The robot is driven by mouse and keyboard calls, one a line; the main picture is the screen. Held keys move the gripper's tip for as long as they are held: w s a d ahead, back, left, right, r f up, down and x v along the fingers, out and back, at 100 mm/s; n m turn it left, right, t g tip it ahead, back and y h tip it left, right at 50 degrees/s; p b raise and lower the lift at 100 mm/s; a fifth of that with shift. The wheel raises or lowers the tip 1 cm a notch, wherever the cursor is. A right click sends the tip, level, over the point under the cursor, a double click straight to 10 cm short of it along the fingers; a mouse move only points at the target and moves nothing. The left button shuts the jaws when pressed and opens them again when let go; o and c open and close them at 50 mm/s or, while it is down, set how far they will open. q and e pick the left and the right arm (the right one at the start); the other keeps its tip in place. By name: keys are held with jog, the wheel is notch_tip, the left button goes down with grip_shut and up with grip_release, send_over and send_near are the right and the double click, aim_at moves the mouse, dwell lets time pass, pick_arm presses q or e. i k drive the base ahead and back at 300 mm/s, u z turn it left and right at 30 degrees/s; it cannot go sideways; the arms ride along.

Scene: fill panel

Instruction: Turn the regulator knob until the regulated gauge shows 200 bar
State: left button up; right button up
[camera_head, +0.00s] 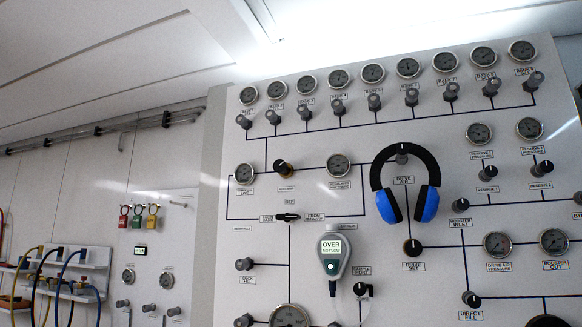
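A black knob with a brass-coloured base (283,168), which looks like the regulator knob, sits on the white panel (380,245) between two round gauges. Its label is too small to read surely. The gauge to its right (339,166) seems to be the regulated gauge; its needle and numbers are too small to read. The gauge to its left (244,174) carries a label that seems to say "line". A black selector handle (287,217) sits below the knob, with "from regulator" seemingly printed at its right. Neither of my grippers is in view.
Blue and black ear defenders (406,185) hang right of the regulated gauge. A grey handheld meter reading "OVER" (332,254) hangs below it. A row of gauges and knobs runs along the panel's top. Coloured hoses (58,270) and padlocks (138,215) are at left.

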aim_at(279, 166)
jog(key=u, duration=0.6)
jog(key=k, duration=0.2)
jog(key=z, duration=1.55)
jog(key=i, duration=0.7)
jog(key=u, duration=0.2)
